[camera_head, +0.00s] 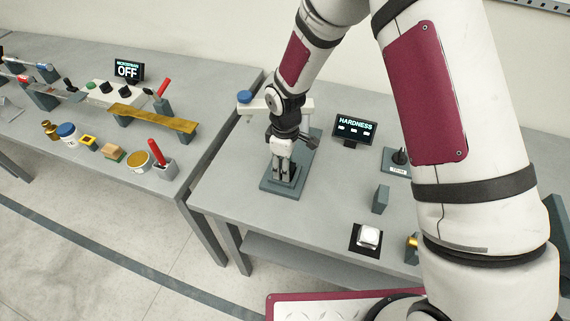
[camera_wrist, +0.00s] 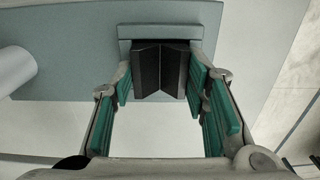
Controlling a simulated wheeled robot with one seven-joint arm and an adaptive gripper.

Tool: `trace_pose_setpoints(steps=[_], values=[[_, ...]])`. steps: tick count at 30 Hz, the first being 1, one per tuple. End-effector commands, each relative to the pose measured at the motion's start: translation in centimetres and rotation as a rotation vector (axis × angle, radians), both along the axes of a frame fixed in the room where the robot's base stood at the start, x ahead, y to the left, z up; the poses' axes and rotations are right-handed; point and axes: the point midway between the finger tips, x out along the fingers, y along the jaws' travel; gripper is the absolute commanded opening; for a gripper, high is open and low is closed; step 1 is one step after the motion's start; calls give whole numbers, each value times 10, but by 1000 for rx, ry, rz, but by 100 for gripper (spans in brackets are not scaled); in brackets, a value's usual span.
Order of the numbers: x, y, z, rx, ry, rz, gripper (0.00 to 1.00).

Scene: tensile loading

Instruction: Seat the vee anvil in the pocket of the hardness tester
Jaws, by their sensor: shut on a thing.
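The vee anvil (camera_wrist: 147,68) is a dark block with a V-shaped groove, seen in the wrist view between the green finger pads. My gripper (camera_wrist: 161,78) is shut on it. The anvil is at the raised square block (camera_wrist: 150,32) on the tester's grey-green base (camera_wrist: 75,45). The pocket's inside is hidden, so I cannot tell whether the anvil sits in it. In the head view my gripper (camera_head: 283,172) points down over the base (camera_head: 270,184) of the hardness tester (camera_head: 306,104); my arm covers much of the tester, and the anvil cannot be made out.
A HARDNESS display (camera_head: 355,127) stands right of the tester. A grey-green block (camera_head: 381,198) and a white item on a black mat (camera_head: 368,236) are nearer the front. A pale cylinder (camera_wrist: 14,68) is left of my gripper in the wrist view. Another bench (camera_head: 80,135) with several tools stands left, across a gap.

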Motion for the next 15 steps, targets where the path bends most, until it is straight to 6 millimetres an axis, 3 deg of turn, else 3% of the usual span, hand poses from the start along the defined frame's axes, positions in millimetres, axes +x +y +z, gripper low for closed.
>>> trace_pose_setpoints(steps=[2,3,6,15], values=[[0,0,-2,0,0,1,0],[0,0,-3,-1,1,0,43],[0,0,-3,-1,1,0,61],[0,0,-2,0,0,0,61]])
